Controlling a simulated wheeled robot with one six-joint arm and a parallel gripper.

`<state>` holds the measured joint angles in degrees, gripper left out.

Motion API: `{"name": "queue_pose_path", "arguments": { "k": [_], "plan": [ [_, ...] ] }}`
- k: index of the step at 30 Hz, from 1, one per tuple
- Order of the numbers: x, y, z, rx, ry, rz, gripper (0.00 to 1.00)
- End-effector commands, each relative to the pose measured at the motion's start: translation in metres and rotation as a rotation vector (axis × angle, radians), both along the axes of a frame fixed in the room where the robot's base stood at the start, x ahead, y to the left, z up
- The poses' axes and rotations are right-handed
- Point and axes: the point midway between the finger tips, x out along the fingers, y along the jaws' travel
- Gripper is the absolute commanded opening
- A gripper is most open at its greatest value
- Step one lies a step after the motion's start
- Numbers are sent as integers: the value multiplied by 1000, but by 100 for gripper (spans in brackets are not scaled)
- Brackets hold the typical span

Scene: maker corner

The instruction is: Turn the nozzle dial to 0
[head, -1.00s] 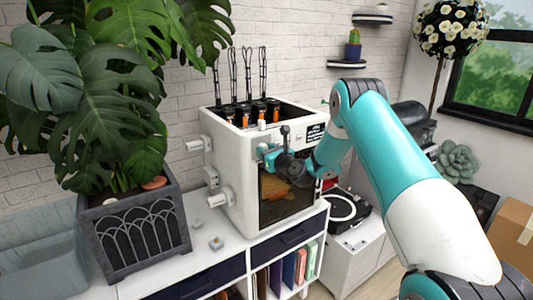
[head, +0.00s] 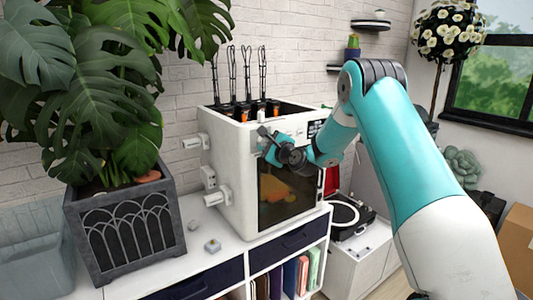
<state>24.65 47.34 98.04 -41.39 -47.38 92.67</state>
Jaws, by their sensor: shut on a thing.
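My gripper (head: 267,147) is at the upper left of that front panel, above the window. It is shut on the nozzle dial there. The dial is hidden by the fingers and wrist, so its setting and marks cannot be read.
Several cables with orange ends rise from the machine's open top. A large plant in a grey planter (head: 125,230) stands to the left. Small blocks (head: 212,246) lie on the white cabinet top (head: 180,262). A turntable (head: 349,217) is at the right.

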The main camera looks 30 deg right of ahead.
Motion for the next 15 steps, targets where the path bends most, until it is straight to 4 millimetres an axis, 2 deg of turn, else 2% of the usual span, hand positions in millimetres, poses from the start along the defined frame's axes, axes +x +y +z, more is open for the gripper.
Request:
{"name": "queue_pose_path", "arguments": {
  "k": [1, 15],
  "plan": [
    [0, 1, -5, -46, -5, 1, 11],
    [0, 0, -5, -492, -21, 1, 11]
  ]
}}
